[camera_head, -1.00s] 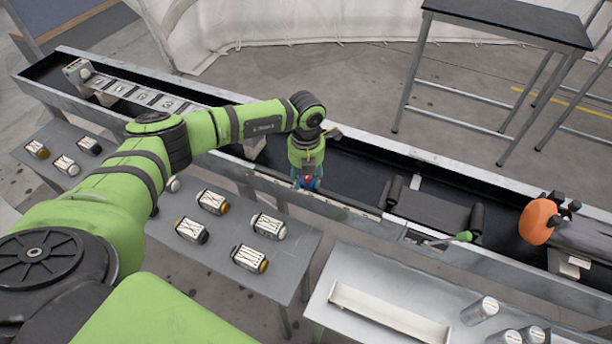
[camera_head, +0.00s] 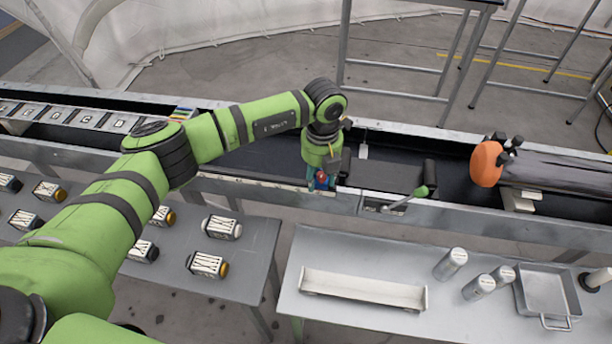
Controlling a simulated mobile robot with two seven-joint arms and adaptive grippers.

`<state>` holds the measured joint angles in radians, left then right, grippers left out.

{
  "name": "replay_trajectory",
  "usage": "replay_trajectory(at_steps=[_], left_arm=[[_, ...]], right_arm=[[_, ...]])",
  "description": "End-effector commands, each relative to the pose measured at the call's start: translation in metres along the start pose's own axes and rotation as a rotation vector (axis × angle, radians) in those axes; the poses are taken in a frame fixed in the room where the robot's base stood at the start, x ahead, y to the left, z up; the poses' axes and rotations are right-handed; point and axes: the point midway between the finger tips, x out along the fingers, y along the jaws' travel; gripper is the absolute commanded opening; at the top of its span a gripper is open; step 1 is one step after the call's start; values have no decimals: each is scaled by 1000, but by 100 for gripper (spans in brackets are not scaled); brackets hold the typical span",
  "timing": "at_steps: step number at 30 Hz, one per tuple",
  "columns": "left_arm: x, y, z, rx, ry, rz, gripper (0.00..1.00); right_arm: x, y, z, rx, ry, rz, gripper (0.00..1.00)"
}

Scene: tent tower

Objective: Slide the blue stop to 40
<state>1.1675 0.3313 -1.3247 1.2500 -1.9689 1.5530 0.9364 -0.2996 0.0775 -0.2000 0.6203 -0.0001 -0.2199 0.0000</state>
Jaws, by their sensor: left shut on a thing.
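My left gripper (camera_head: 320,182) points down at the near rail of the long conveyor trough. It is shut on the blue stop (camera_head: 311,184), of which only a small blue part shows around the fingers, with a bit of red beside it. The near rail (camera_head: 265,188) carries a pale scale strip running left of the gripper; its numbers are too small to read. My right gripper is not in view.
Right of the gripper are a black roller section (camera_head: 385,175) and a green-tipped lever (camera_head: 420,192). An orange disc (camera_head: 486,164) stands farther right. Tables hold several labelled cylinders (camera_head: 222,227), a white tray (camera_head: 362,289) and metal canisters (camera_head: 451,263).

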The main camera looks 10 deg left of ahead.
Motion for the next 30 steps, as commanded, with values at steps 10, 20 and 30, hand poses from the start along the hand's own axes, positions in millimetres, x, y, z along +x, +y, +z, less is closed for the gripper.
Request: replay_trajectory(at_steps=[10,20,30], left_arm=[[3,-9,-5,17,8,-9,0],[0,-9,-2,13,1,-14,63],[-10,-9,0,10,-5,-16,63]], right_arm=[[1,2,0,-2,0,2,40],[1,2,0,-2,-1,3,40],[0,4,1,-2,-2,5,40]])
